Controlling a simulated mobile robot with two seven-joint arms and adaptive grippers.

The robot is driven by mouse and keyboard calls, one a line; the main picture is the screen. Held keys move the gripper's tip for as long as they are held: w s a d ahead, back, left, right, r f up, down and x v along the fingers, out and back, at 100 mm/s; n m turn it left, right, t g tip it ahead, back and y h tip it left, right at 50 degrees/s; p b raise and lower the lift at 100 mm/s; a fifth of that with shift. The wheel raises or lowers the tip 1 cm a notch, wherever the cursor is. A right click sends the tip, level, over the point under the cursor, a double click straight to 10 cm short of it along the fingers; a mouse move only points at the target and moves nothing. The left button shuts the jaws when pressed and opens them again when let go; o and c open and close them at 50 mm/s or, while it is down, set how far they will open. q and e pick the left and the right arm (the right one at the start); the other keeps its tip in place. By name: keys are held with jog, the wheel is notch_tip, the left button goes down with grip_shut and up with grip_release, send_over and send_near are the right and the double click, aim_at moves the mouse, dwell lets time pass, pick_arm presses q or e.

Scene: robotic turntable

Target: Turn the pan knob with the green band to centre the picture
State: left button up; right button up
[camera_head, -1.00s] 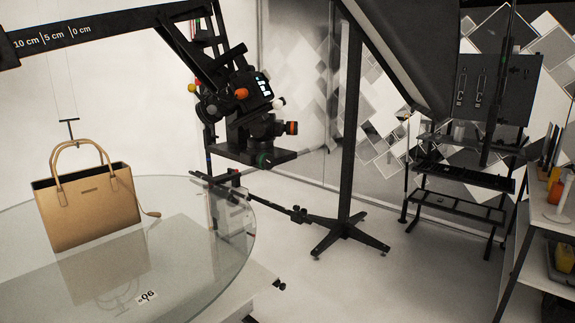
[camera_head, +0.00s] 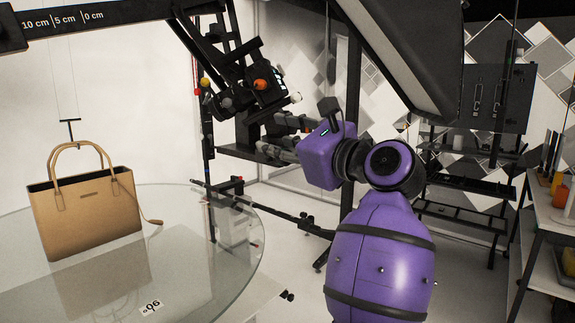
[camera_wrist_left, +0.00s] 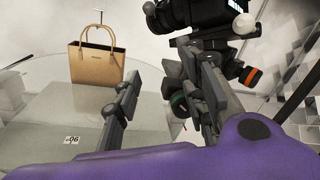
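A black camera (camera_head: 236,100) sits on a geared head left of centre in the head view; its upper part also shows in the left wrist view (camera_wrist_left: 185,14). The knob with the green band (camera_wrist_left: 179,102) shows in the left wrist view between my fingers, close to the right-hand one. In the head view it is hidden behind my gripper. My left gripper (camera_head: 268,138) is at the head, its two fingers spread apart. It also shows in the left wrist view (camera_wrist_left: 165,75). I cannot tell whether a finger touches the knob. My right gripper is not in view.
A knob with an orange band (camera_wrist_left: 251,76) lies just right of my fingers. A large dark panel (camera_head: 400,50) hangs above my arm. A shelf (camera_head: 545,215) stands at the right.

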pick_arm(q)
jog(key=d+f+n+g+h, duration=0.1)
jog(key=d+f+n+h, duration=0.1)
jog(key=d+h, duration=0.25)
jog(key=f+p+x, duration=0.1)
jog(key=x, duration=0.5)
jog(key=shift+w, duration=0.2)
jog(key=shift+f+y, duration=0.15)
jog(key=shift+y, duration=0.1)
jog(key=c, duration=0.8)
grip_shut()
jog(key=shift+f, duration=0.15)
